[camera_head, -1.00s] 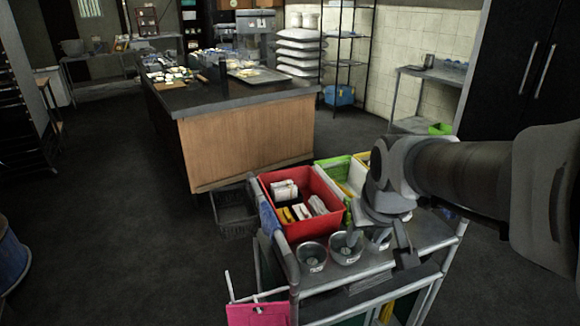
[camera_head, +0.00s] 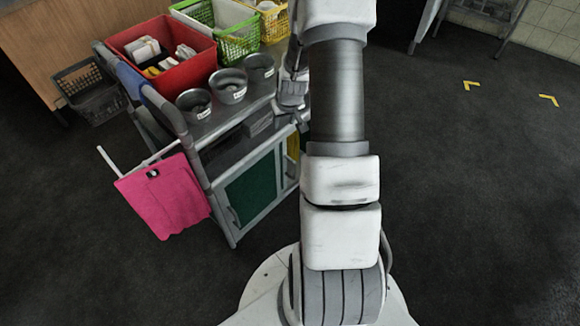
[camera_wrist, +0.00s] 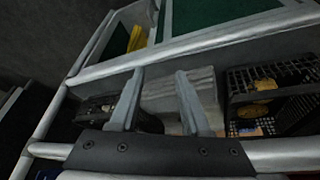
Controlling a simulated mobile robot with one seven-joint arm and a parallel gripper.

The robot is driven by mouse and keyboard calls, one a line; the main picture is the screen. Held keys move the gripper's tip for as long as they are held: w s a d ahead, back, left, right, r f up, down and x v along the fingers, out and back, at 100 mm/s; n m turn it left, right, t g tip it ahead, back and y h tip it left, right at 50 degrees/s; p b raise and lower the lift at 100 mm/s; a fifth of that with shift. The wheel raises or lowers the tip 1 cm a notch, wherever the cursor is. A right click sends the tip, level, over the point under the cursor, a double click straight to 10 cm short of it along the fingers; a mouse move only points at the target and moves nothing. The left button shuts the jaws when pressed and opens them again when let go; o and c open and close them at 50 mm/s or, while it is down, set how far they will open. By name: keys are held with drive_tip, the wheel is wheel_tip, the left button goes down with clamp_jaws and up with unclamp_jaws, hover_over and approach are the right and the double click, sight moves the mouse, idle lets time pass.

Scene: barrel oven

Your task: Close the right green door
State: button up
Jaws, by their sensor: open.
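The cart has a closed green door panel (camera_head: 252,190) in a grey frame low on its front in the head view. To its right, a yellow thing (camera_head: 292,148) shows in a narrow gap beside my arm. My arm hides most of the cart's right side, so the right green door's full position is hidden there. In the wrist view a green panel (camera_wrist: 215,12) lies at the top, with a yellow thing (camera_wrist: 137,38) and dark green surface to its left. My gripper (camera_wrist: 160,76) is open and empty, its fingers over the shelf zone beside the frame bar.
The cart top holds a red bin (camera_head: 160,50), a green basket (camera_head: 222,35) and metal pots (camera_head: 228,86). A dark crate (camera_head: 90,92) stands left.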

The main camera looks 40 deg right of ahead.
drive_tip(key=m+b, duration=0.1)
drive_tip(key=b, duration=0.2)
approach(294, 167)
drive_tip(key=b+x, duration=0.6)
drive_tip(key=x, duration=0.5)
drive_tip(key=shift+d+f, duration=0.15)
drive_tip(key=shift+f, duration=0.15)
clamp_jaws()
idle(0.4)
